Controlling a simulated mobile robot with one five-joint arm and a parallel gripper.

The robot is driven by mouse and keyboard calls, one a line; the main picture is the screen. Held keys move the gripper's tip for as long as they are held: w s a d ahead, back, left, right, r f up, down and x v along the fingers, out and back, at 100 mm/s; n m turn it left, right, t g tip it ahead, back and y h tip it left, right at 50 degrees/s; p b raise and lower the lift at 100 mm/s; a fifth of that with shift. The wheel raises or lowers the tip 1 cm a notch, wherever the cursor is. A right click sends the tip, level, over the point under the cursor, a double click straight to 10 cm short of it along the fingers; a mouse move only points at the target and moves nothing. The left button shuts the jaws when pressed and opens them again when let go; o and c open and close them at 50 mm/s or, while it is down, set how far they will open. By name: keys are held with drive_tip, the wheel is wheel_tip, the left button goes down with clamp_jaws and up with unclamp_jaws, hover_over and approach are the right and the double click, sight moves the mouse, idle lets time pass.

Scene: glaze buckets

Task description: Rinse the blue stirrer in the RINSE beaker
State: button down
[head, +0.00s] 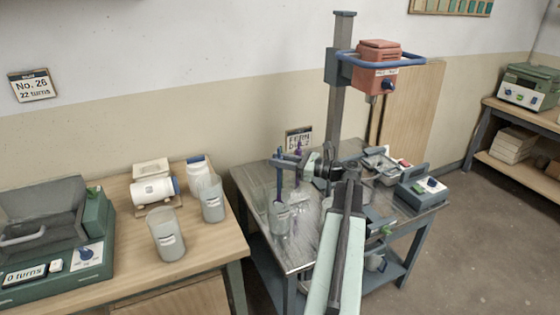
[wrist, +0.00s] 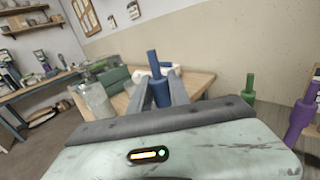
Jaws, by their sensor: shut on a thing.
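My gripper (head: 287,161) is shut on the blue stirrer (head: 279,178) and holds it upright over the metal-topped table. In the wrist view the stirrer's blue handle (wrist: 154,66) stands between my two fingers. A clear beaker (head: 281,221) with a white label stands on the table below the stirrer. The stirrer's lower end is near its rim; I cannot tell whether it is inside. The label is too small to read, so I cannot tell if this is the RINSE beaker. Two more labelled beakers, one at the front (head: 167,238) and one behind it (head: 212,203), stand on the wooden table.
A purple stirrer (wrist: 300,118) and a green stirrer (wrist: 249,89) stand to the right in the wrist view. A mixer with a red head (head: 377,72) rises behind the arm. A grey box (head: 421,187) occupies the table's right side. A gap separates both tables.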

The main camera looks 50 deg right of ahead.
sight(279, 181)
drive_tip(key=shift+f+b, duration=3.5)
drive_tip(key=shift+f, duration=0.25)
drive_tip(key=shift+r+p, duration=1.35)
wheel_tip(279, 181, down, 3)
drive_tip(key=b, duration=0.3)
drive_tip(key=shift+r, duration=0.15)
drive_tip(key=shift+r+p, duration=0.15)
drive_tip(key=shift+p, duration=0.15)
drive_tip(key=shift+r+p, duration=1.2)
